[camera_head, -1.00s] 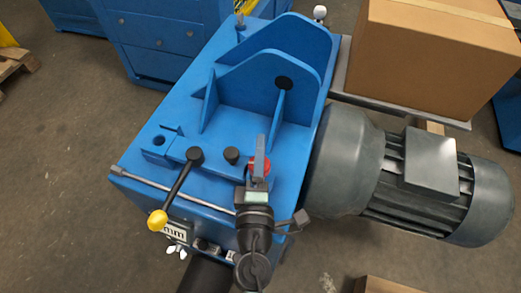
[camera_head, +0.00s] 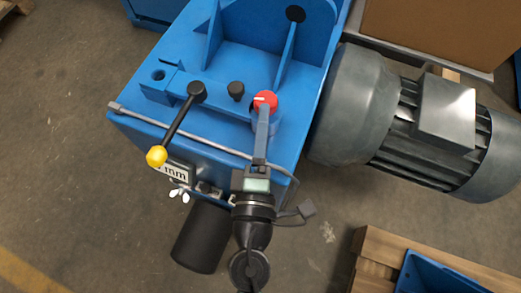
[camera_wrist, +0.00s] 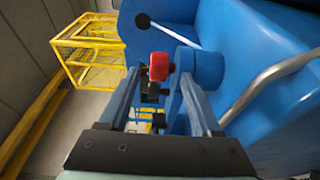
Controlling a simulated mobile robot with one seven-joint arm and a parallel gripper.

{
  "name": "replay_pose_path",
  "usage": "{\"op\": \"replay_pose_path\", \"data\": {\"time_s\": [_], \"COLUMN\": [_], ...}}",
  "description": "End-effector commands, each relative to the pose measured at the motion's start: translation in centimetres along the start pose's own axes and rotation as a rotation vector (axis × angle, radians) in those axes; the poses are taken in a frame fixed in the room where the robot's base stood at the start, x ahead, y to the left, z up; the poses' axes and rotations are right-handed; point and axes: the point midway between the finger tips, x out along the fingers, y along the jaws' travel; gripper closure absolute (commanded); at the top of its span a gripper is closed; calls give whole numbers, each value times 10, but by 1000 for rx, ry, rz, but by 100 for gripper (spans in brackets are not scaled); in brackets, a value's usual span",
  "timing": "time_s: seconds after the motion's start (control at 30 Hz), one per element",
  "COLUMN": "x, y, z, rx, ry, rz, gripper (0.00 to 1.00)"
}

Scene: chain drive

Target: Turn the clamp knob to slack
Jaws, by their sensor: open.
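The clamp knob is most likely the red knob (camera_head: 265,101) with a white mark on its face. It sits on a blue round boss at the front right of the blue machine housing (camera_head: 140,130). In the wrist view the red knob (camera_wrist: 159,66) shows between the fingertips, nearer the left finger. My gripper (camera_head: 263,122) comes from the front, its fingers reaching up to the knob in the head view. In the wrist view my gripper (camera_wrist: 160,78) is open, fingers apart. Whether a finger touches the knob I cannot tell.
A black lever with a yellow ball (camera_head: 157,156) and a small black knob (camera_head: 236,90) stand left of the red knob. A grey rod (camera_head: 200,138) runs along the housing's front. A grey motor (camera_head: 400,125) is at the right. A wooden crate (camera_head: 375,245) stands lower right.

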Motion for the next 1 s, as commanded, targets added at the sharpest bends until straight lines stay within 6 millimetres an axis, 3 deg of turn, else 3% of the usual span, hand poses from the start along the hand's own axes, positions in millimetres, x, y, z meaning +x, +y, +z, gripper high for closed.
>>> {"op": "replay_pose_path", "data": {"time_s": [0.2,0.4,0.83,1.0], "x": [-31,-44,-46,-44], "y": [-5,-2,0,1], "z": [0,0,0,-2], "rx": [-1,-1,-7,-173], "ry": [1,1,-1,-29], "rz": [-2,-1,0,-9], "gripper": [35,35,34,34]}}
